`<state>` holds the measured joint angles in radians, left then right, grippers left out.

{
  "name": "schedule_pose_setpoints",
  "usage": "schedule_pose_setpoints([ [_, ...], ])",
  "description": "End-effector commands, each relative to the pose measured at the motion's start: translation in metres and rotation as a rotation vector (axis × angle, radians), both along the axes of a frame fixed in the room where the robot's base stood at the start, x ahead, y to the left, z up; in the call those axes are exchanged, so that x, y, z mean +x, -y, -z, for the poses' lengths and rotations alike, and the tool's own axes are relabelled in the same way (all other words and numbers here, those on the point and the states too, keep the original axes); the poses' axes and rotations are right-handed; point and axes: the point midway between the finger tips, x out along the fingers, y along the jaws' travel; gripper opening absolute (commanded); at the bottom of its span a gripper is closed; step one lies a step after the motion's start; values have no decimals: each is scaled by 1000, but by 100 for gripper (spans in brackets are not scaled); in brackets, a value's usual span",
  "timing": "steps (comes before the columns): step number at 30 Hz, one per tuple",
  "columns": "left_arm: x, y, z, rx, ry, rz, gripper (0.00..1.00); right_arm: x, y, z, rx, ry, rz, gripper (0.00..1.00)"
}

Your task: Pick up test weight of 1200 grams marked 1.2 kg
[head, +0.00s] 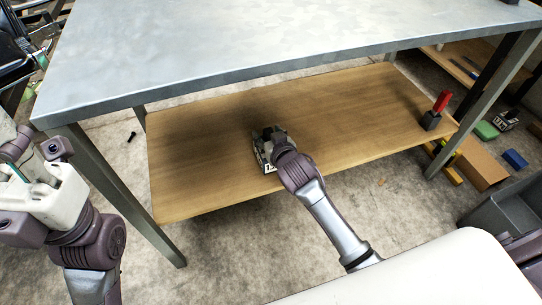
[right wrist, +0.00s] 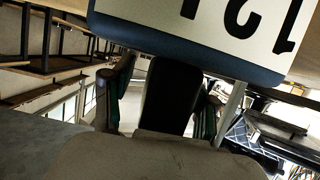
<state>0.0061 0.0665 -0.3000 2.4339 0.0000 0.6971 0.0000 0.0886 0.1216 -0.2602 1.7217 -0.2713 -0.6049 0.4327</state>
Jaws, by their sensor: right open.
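My right gripper (right wrist: 165,95) is open, with one finger on each side of a dark upright part, apparently the weight's handle; contact cannot be told.
The metal table top (head: 230,45) overhangs the shelf (head: 350,100), with legs at its corners. A dark block with a red upright part (head: 433,115) stands at the shelf's right end. A cardboard box (head: 480,165) lies on the floor beyond. The shelf between is clear.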

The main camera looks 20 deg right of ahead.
Motion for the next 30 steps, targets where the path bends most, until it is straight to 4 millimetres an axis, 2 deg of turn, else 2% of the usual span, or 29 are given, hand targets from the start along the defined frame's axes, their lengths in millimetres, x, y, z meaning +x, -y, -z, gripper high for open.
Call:
schedule_pose_setpoints([
  [6, 0, 0, -1, 0, 1, 0, 35, 1, 0, -1, 0, 0, 0, 58],
  [15, 0, 0, -1, 1, 1, 0, 35, 0, 0, 0, 0, 0, 0, 8],
  [17, 0, 0, -1, 1, 1, 0, 35, 0, 0, 0, 0, 0, 0, 0],
  [30, 0, 0, -2, 1, 1, 0, 35, 2, -1, -6, 2, 11, -2, 0],
])
